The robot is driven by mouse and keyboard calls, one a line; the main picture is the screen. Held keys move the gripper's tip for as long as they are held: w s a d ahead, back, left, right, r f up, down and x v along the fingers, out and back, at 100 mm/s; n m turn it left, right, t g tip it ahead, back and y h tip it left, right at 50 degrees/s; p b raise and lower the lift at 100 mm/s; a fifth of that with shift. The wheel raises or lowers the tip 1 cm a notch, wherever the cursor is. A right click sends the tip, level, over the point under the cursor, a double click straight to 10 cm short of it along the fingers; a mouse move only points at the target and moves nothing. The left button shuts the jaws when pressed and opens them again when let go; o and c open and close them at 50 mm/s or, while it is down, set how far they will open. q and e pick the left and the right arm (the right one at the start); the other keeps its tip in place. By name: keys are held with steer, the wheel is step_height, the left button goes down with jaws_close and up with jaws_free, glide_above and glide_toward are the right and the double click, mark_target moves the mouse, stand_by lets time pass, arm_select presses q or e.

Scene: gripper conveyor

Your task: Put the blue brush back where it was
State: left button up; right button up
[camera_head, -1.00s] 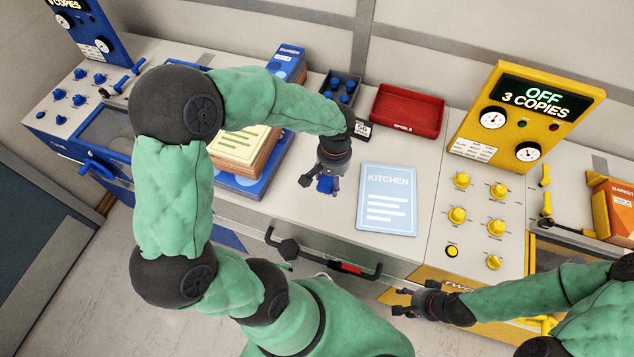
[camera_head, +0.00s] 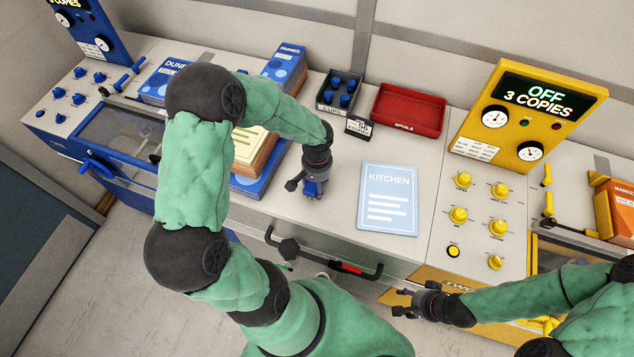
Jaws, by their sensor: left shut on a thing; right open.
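My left gripper (camera_head: 310,187) is shut on a small blue thing, likely the blue brush (camera_head: 314,188), mostly hidden by the fingers. It is over the counter, left of the blue KITCHEN card (camera_head: 387,200) and right of the paper stack. I cannot tell whether the blue thing touches the counter. My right gripper (camera_head: 405,303) is open and empty, low at the front of the counter, below the KITCHEN card.
A dark tray (camera_head: 322,103) with several blue pieces stands at the back, beside a small label (camera_head: 359,126) and a red tray (camera_head: 408,110). A yellow control panel (camera_head: 528,115) stands right. A paper stack on a blue base (camera_head: 259,188) lies left. A black handle (camera_head: 325,262) runs along the front.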

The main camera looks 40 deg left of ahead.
arm_select(q)
steer(key=o, duration=0.7)
steer(key=shift+f, duration=0.15)
steer(key=o, duration=0.4)
steer(key=shift+r, duration=0.2)
steer(key=shift+r, duration=0.3)
step_height(320, 180, up, 12)
steer(key=p, duration=0.1)
steer(key=shift+f, duration=0.25)
